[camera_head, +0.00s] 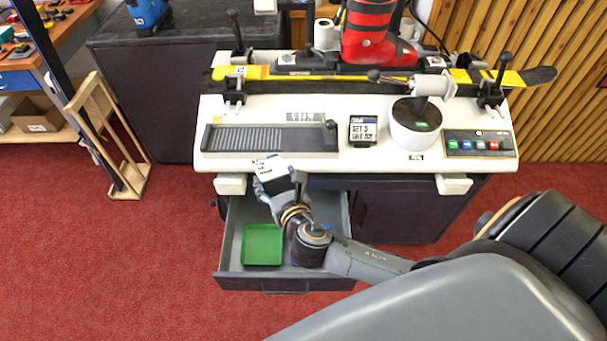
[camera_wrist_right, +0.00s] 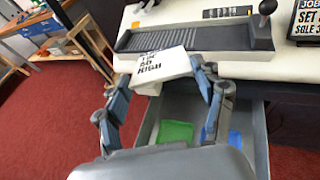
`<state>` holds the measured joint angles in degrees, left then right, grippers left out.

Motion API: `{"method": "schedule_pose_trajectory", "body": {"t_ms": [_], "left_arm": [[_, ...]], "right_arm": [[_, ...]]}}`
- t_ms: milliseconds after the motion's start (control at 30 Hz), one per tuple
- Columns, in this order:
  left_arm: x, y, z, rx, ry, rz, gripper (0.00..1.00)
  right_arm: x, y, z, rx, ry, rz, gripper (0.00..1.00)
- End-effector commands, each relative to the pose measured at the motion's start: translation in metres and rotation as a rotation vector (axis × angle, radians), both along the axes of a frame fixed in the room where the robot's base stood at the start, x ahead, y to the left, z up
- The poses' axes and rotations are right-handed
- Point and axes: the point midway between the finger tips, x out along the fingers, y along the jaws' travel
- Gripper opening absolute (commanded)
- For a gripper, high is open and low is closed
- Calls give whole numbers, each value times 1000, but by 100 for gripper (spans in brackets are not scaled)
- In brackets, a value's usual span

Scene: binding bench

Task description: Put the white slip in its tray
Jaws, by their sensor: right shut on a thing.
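The white slip (camera_head: 267,166), a small block-like card with black print, is held between the fingers of my right gripper (camera_head: 272,186). The slip also shows in the right wrist view (camera_wrist_right: 160,66), with the gripper's fingers (camera_wrist_right: 160,92) on either side of it. It is above the back of an open drawer, near the bench's front edge. In the drawer lies a green tray (camera_head: 262,246), empty as far as I see, also in the wrist view (camera_wrist_right: 175,134). A blue item (camera_wrist_right: 234,141) lies right of it, mostly hidden by my arm in the head view. My left gripper is not in view.
The open drawer (camera_head: 290,284) juts from under the white bench (camera_head: 340,166). On the bench are a ridged grey tray (camera_head: 258,140), a small black sign (camera_head: 363,131), a white round pot (camera_head: 415,138) and a button panel (camera_head: 479,143). A yellow ski (camera_head: 380,78) spans the back.

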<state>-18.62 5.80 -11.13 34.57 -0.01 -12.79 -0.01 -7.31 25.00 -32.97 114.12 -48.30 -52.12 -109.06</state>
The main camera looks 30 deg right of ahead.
Motion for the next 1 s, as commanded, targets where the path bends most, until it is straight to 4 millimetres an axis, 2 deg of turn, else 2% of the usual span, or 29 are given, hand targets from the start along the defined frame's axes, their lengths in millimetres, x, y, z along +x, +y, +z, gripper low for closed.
{"method": "schedule_pose_trajectory", "body": {"t_ms": [33,200,300,400,500,667,867,1000], "left_arm": [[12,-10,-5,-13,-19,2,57],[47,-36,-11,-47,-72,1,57],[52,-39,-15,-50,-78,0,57],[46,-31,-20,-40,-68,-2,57],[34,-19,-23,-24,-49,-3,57],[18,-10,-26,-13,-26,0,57],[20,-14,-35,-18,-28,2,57],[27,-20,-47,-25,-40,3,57]], "right_arm": [[6,-4,-32,9,63,-52,48],[8,-25,-129,89,296,-275,48],[2,-44,-178,166,421,-420,48],[-8,-63,-215,245,516,-547,48],[-17,-77,-237,313,576,-636,48],[-24,-86,-251,368,615,-696,48],[-25,-87,-260,375,620,-700,48],[-25,-87,-271,373,619,-700,48]]}}
